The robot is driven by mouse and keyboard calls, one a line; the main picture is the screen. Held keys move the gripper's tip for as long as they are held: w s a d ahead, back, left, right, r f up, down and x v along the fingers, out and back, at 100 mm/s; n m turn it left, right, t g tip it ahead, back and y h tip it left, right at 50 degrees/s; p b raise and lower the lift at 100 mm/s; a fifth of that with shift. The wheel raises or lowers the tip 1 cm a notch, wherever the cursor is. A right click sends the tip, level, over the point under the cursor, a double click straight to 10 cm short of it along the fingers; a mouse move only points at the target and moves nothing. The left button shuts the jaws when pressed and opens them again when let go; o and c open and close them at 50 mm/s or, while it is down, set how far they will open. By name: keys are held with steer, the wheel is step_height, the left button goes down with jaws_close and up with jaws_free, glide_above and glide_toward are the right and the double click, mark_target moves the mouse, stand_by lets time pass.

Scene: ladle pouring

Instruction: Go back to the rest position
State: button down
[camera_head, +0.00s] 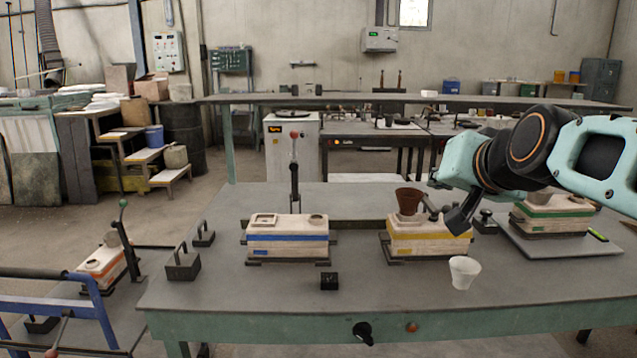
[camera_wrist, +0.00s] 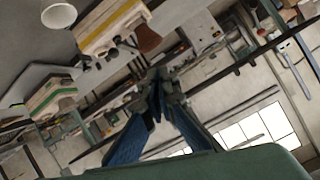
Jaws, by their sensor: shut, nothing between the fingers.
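My gripper (camera_head: 456,222) is shut and empty. In the head view it hangs over the right part of the grey table (camera_head: 370,295), its dark fingers beside the yellow-striped mould (camera_head: 408,238). In the wrist view my gripper (camera_wrist: 157,88) shows its fingers together at the picture's middle. My teal arm comes in from the right in the head view. A brown cup (camera_head: 409,200) stands on top of the yellow-striped mould. A white cup (camera_head: 463,271) stands on the table in front of the fingers; it also shows in the wrist view (camera_wrist: 59,14).
A green-striped mould (camera_head: 552,221) stands on a grey plate at the right, partly behind my arm. A blue-striped mould (camera_head: 287,240) stands left of the middle, with a small black block (camera_head: 329,281) before it. The table's front middle is mostly clear.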

steer(key=s+a+f+n+g+b, duration=0.2)
steer(key=s+a+f+g, duration=0.15)
steer(key=s+f, duration=0.75)
steer(key=s+a+f+n+g+b, duration=0.2)
steer(key=s+a+f+g+b, duration=0.15)
steer(key=s+f, duration=0.8)
step_height(320, 180, up, 30)
steer(key=w+p, duration=0.1)
steer(key=p, duration=3.3)
steer(key=shift+a, duration=0.35)
steer(key=shift+f, duration=0.1)
